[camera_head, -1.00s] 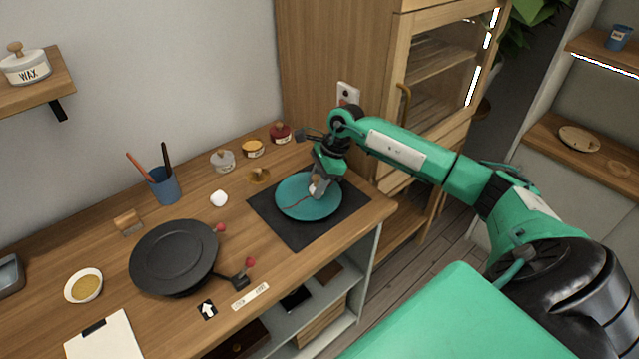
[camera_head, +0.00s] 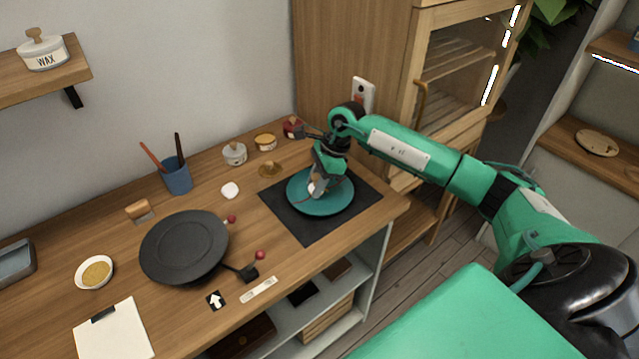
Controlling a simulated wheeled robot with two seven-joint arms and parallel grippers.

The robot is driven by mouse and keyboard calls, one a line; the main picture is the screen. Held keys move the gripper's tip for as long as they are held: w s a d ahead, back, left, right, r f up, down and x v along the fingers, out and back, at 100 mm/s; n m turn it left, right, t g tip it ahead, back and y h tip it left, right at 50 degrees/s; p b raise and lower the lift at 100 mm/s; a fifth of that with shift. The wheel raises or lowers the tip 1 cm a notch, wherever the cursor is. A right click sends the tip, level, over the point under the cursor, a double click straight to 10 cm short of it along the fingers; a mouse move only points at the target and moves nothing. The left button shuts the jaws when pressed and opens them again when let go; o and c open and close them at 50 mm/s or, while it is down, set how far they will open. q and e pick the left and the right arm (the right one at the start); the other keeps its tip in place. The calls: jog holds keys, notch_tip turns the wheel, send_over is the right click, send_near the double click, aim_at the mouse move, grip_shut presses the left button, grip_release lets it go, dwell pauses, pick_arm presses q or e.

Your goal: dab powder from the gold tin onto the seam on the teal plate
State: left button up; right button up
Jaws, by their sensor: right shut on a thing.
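The teal plate (camera_head: 335,203) lies on a dark square mat (camera_head: 301,228) at the right end of the wooden counter. My right gripper (camera_head: 317,188) is over the plate, pointing down, shut on a small pale thing low at its fingertips. The jaws hide most of this thing, and I cannot tell whether it touches the plate. The gold tin (camera_head: 265,142) stands at the back, between a white tin (camera_head: 234,154) and a red tin (camera_head: 293,128). My left gripper is not in view.
A small brass piece (camera_head: 270,169) and a white pad (camera_head: 230,190) lie left of the mat. A black pan-like disc (camera_head: 184,246), a blue cup with sticks (camera_head: 176,176), a bowl of golden powder (camera_head: 95,272) and a clipboard (camera_head: 113,331) occupy the left counter.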

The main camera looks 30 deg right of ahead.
jog(key=shift+s+a+f, duration=0.1)
jog(key=shift+s+a, duration=0.4)
jog(key=shift+a, duration=0.15)
jog(key=shift+w+a+b, duration=0.3)
jog(key=shift+w+a, duration=0.15)
jog(key=shift+a, duration=0.15)
jog(key=shift+a+r, duration=0.15)
jog(key=shift+r, duration=0.75)
jog(key=shift+r+p, duration=0.1)
jog(key=shift+p, duration=0.25)
jog(key=shift+r+p, duration=0.85)
jog(key=shift+r, duration=1.35)
